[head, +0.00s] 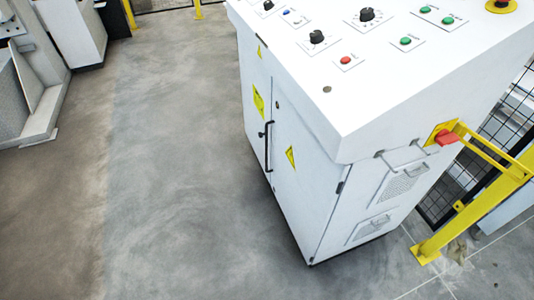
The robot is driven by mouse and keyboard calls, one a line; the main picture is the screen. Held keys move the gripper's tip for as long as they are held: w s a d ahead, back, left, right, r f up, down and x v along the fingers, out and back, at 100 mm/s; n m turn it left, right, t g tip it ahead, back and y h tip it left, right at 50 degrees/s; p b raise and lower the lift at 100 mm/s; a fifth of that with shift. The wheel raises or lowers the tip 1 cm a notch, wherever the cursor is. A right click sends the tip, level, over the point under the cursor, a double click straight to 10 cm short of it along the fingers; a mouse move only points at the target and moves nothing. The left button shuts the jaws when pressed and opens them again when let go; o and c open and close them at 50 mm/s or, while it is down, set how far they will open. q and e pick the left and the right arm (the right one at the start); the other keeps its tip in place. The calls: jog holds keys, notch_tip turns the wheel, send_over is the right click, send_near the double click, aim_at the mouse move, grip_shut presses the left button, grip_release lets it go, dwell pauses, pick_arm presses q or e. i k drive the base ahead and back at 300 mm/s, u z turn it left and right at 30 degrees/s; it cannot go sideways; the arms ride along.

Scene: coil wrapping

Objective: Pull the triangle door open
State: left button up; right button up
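A white control cabinet (330,110) stands right of centre. Its left-facing front has two door panels. The nearer door (305,180) carries a yellow triangle sign (290,157). The farther door (255,110) carries yellow signs (258,103) too. A dark vertical handle (269,146) sits near the seam between the doors. Both doors look closed, flush with the cabinet front. Neither of my grippers is in view, and nothing touches the handle.
The grey concrete floor (170,160) in front of the doors is clear. Grey-white machinery (40,80) stands at the left.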

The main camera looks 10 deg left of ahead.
aim_at(306, 182)
jog(key=u, duration=1.35)
jog(key=i, duration=1.4)
jog(key=z, duration=0.85)
jog(key=i, duration=0.65)
jog(key=z, duration=0.75)
